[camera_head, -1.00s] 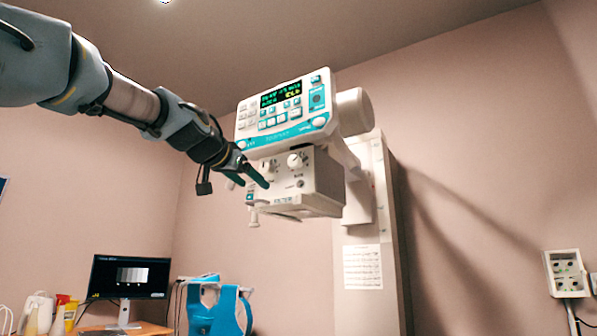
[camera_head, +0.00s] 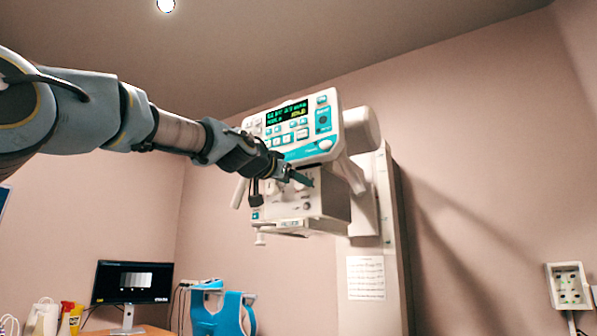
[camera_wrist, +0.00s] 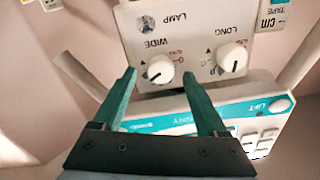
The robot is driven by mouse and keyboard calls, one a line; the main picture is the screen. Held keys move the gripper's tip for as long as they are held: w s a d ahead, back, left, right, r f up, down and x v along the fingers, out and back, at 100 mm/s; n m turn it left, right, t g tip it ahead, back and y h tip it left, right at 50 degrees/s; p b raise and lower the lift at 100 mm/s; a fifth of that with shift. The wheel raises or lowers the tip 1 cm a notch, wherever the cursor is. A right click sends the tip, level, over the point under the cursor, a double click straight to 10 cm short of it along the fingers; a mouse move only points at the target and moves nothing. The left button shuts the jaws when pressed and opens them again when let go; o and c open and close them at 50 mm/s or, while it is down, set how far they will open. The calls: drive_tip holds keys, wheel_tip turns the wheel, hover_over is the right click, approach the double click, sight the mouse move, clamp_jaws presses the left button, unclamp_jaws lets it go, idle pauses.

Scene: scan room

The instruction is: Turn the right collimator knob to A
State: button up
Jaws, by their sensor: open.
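The collimator box (camera_head: 318,204) hangs under the control panel. In the wrist view its face is upside down, with a white knob marked WIDE (camera_wrist: 160,68) at left and one marked LONG (camera_wrist: 233,57) at right. Read upright, WIDE is the right knob. Its dark mark points to the lower left of that picture; the small letters around it are not legible. My gripper (camera_wrist: 160,80) is open, its green fingertips either side of the WIDE knob in the picture. Contact cannot be told. In the head view my gripper (camera_head: 300,178) covers part of the knob face.
The control panel (camera_head: 292,128) with its lit screen is close above the box; its edge lies below the knobs in the wrist view (camera_wrist: 205,112). A wall stand (camera_head: 364,240) is behind. A monitor (camera_head: 132,282) and a blue-and-white device (camera_head: 218,310) are low at left.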

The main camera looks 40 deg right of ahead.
drive_tip(key=p+x, duration=0.1)
drive_tip(key=x, duration=0.1)
drive_tip(key=shift+w+d, duration=0.1)
drive_tip(key=shift+d, duration=0.15)
drive_tip(key=shift+c, duration=0.3)
clamp_jaws()
